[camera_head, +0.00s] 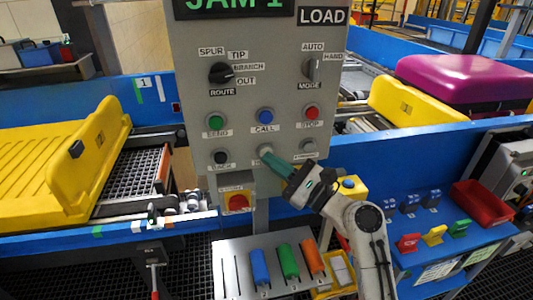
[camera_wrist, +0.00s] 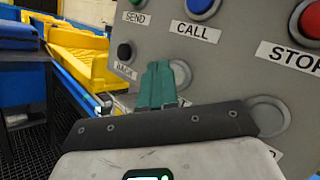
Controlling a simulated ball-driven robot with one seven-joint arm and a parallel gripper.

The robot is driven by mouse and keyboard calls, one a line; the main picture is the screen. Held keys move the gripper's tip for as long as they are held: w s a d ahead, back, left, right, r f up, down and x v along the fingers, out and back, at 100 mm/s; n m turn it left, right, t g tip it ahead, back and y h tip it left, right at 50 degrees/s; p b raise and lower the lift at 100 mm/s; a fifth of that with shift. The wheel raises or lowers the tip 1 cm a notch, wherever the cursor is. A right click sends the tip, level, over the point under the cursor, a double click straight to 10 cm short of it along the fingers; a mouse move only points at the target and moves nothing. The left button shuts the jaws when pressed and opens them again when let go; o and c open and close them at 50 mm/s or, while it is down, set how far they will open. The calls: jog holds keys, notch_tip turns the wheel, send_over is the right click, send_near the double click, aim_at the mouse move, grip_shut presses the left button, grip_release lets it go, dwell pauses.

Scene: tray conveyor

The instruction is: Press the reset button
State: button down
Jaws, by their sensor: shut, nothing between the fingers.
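A grey control panel (camera_head: 250,60) carries several buttons and knobs. No label reading reset can be made out. The bottom row has a black button (camera_head: 221,157), a pale middle button (camera_head: 265,150) and a grey right button (camera_head: 308,146). The middle button's label is mostly hidden. My gripper (camera_head: 268,158) is shut and empty, its teal fingertips pointing at the middle button. In the wrist view the fingertips (camera_wrist: 158,75) overlap the left side of that pale button (camera_wrist: 181,73). I cannot tell whether they touch it. The right button (camera_wrist: 268,115) shows partly above my wrist.
Above are a green button (camera_head: 216,121), a blue CALL button (camera_head: 265,116) and a red STOP button (camera_head: 311,111). A red knob on a yellow plate (camera_head: 237,201) sits below. A slotted board (camera_head: 232,263) holds coloured tags. Yellow trays (camera_head: 60,150) stand at left.

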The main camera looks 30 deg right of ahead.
jog(key=shift+w+d, duration=0.15)
jog(key=shift+w, duration=0.3)
dwell(0.7)
jog(key=shift+s, duration=0.15)
jog(key=shift+s+a+p, duration=0.25)
jog(key=shift+s+p, duration=0.15)
jog(key=shift+s, duration=0.3)
jog(key=shift+s, duration=0.1)
jog(key=shift+s+a+p, duration=0.25)
jog(key=shift+s, duration=0.5)
jog(key=shift+s+a+p, duration=0.2)
jog(key=shift+s+a, duration=0.1)
jog(key=shift+s, duration=0.5)
jog(key=shift+s+a+p, duration=0.25)
jog(key=shift+s, duration=0.5)
